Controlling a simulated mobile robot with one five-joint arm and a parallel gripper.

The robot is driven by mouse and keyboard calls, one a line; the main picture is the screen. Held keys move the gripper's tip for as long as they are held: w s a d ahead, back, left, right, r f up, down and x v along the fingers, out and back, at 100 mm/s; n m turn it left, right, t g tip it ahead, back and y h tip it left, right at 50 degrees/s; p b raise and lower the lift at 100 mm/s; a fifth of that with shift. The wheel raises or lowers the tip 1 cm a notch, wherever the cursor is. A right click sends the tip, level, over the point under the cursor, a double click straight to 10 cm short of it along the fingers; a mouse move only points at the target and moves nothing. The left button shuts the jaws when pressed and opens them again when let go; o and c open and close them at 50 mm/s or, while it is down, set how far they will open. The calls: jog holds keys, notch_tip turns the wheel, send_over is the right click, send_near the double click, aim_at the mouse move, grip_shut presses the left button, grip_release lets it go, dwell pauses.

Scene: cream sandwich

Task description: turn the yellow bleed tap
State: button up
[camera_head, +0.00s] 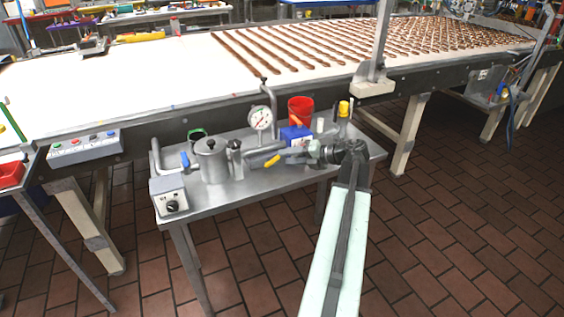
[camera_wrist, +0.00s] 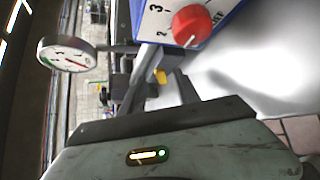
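The yellow bleed tap lever (camera_head: 271,161) lies tilted beside the steel pot on the metal bench, in the middle of the head view. My gripper (camera_head: 288,153) reaches in from the right, its tips close to the lever's right end. In the wrist view, a small yellow part (camera_wrist: 160,76) shows in the gap between the dark fingers of my gripper (camera_wrist: 163,72). The fingers look apart. I cannot tell whether they touch the yellow part. The rest of the tap is hidden behind the fingers.
A pressure gauge (camera_head: 260,118), a blue box (camera_head: 294,135) and a red cup (camera_head: 300,109) stand behind the gripper. The steel pot (camera_head: 211,159), a blue lever (camera_head: 185,160) and a grey dial box (camera_head: 169,195) are left. A red knob (camera_wrist: 192,25) is close in the wrist view.

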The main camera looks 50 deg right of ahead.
jog(key=shift+x, duration=1.4)
grip_shut()
jog(key=b, duration=0.1)
jog(key=f+b, duration=0.1)
jog(key=b, duration=0.1)
jog(key=shift+s+d+f+m+t+y, duration=0.1)
jog(key=shift+d+m+t+y, duration=0.1)
jog(key=shift+m+t+y, duration=0.15)
jog(key=shift+r, duration=0.25)
grip_release()
jog(key=p+v, duration=0.1)
jog(key=v, duration=0.7)
jog(key=shift+f+p, duration=0.1)
jog(key=shift+p, duration=0.3)
